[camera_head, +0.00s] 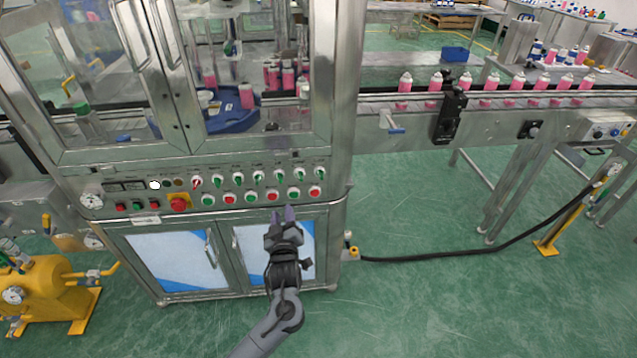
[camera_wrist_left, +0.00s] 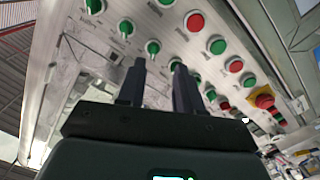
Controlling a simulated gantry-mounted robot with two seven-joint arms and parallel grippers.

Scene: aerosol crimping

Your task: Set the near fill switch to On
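A row of small rotary switches with mostly green handles (camera_head: 258,176) runs along the machine's steel control panel; one near its left end looks red. The switches also show in the left wrist view (camera_wrist_left: 125,27). Their labels are too small to read, so I cannot tell which is the near fill switch. My left gripper (camera_head: 283,212) is just below the panel's right half, empty, with a gap between its fingers. In the left wrist view its fingertips (camera_wrist_left: 157,63) point toward the switch row, one switch partly behind them. My right gripper is in neither view.
Alternating green and red push buttons (camera_head: 272,195) sit just below the switches. A red emergency stop (camera_head: 178,204) on a yellow plate is at left. Glazed doors stand above the panel and cabinet doors below.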

